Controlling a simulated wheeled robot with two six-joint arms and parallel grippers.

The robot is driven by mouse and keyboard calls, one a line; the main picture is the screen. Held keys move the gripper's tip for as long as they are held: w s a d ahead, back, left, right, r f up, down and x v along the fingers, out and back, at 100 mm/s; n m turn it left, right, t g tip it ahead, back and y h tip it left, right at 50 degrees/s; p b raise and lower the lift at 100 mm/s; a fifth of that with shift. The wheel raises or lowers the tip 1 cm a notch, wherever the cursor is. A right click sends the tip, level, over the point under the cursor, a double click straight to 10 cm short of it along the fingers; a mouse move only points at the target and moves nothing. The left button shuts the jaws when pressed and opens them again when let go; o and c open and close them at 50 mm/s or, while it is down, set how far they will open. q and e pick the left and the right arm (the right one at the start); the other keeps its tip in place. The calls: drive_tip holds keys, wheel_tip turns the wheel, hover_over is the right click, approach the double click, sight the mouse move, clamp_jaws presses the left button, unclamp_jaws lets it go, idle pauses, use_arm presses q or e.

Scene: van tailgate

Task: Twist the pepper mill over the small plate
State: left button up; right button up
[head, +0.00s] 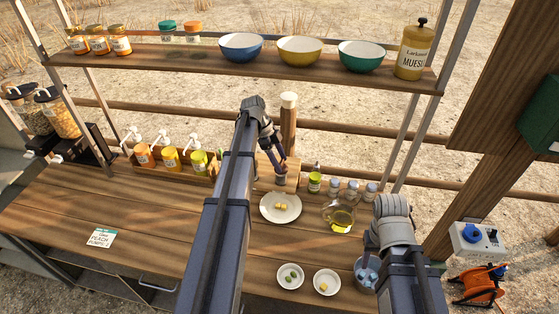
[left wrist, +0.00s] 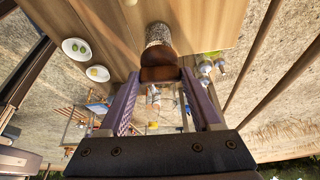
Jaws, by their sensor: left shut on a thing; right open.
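My left gripper (head: 281,163) is shut on the pepper mill (head: 280,180), behind a white plate (head: 267,214) with pale yellow pieces. In the left wrist view the mill (left wrist: 158,40) shows a brown wooden part between the fingers and a speckled, peppercorn-filled body beyond. I cannot tell whether the mill touches the counter. Two smaller white plates stand nearer the front: one (head: 282,284) with green pieces, one (head: 319,289) with a yellow piece.
An oil jug (head: 340,218) and several small jars (head: 352,189) stand right of the plate. Pump bottles (head: 170,160) stand in a rack at left. A shelf (head: 200,57) with bowls crosses above. The counter's left (head: 140,215) is mostly clear.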

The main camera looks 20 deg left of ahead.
use_arm(q)
drive_tip(key=shift+m, duration=0.4)
drive_tip(key=o, duration=1.4)
drive_tip(key=shift+r, duration=0.1)
drive_tip(key=p+v, duration=0.6)
drive_tip(key=shift+s+a+f+b, duration=0.15)
drive_tip(key=shift+a+f+b, duration=0.1)
drive_tip(key=shift+a, duration=1.7)
drive_tip(key=shift+s+a+f+b, duration=0.1)
drive_tip(key=shift+a+b, duration=0.1)
drive_tip(key=shift+a, duration=1.75)
drive_tip(key=shift+s+a+f+b, duration=0.15)
drive_tip(key=shift+a+f+b, duration=0.1)
drive_tip(key=shift+a, duration=1.7)
